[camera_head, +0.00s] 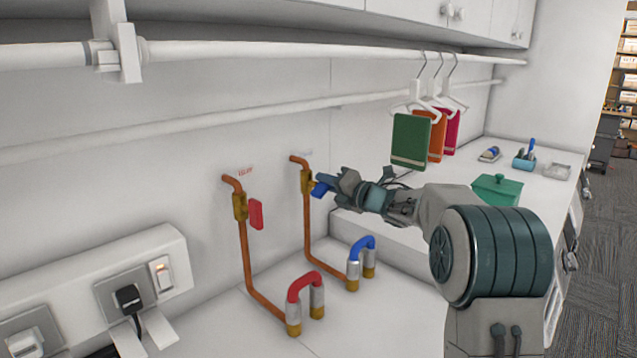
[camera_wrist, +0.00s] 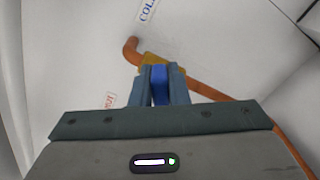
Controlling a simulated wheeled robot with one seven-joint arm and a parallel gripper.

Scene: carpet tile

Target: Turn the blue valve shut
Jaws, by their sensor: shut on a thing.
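The blue valve handle (camera_head: 320,189) sits on a brass valve body (camera_head: 306,183) on the right-hand copper pipe (camera_head: 307,225). My gripper (camera_head: 332,183) reaches it from the right and is shut on the handle. In the wrist view the blue handle (camera_wrist: 160,86) lies between the two fingers (camera_wrist: 160,90), with the brass body (camera_wrist: 158,64) just beyond. The fingers hide part of the handle. In the head view the handle sticks out from the pipe toward my gripper.
A red valve handle (camera_head: 256,214) hangs on the left pipe (camera_head: 249,260). Red (camera_head: 304,284) and blue (camera_head: 362,247) bent hoses stand on the counter below. Hangers with a green cloth (camera_head: 410,141) hang from the rail, and a green lidded box (camera_head: 497,188) stands right, behind my arm.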

